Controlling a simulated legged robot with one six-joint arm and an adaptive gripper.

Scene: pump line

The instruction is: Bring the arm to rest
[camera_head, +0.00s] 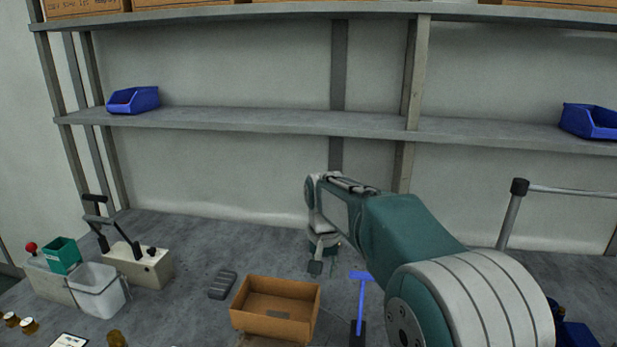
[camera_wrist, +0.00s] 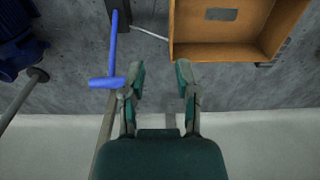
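My gripper shows in the wrist view (camera_wrist: 163,85) with its two fingers apart and nothing between them. In the head view my gripper (camera_head: 318,262) hangs pointing down over the bench, behind and right of an open cardboard box (camera_head: 275,322). My teal and white arm reaches in from the lower right. In the wrist view the box (camera_wrist: 225,50) lies beyond the fingertips, to the upper right. A blue T-shaped handle (camera_head: 361,290) stands right of the box; in the wrist view it is left of the fingers (camera_wrist: 112,60).
The grey bench (camera_head: 200,240) holds a lever device (camera_head: 138,268), a clear container (camera_head: 98,290), a green bin (camera_head: 62,255) and a dark block (camera_head: 222,285) at left. A rail post (camera_head: 511,215) stands at right. Shelves behind hold blue bins (camera_head: 133,100). A blue motor-like part (camera_wrist: 18,45) is at the wrist view's left.

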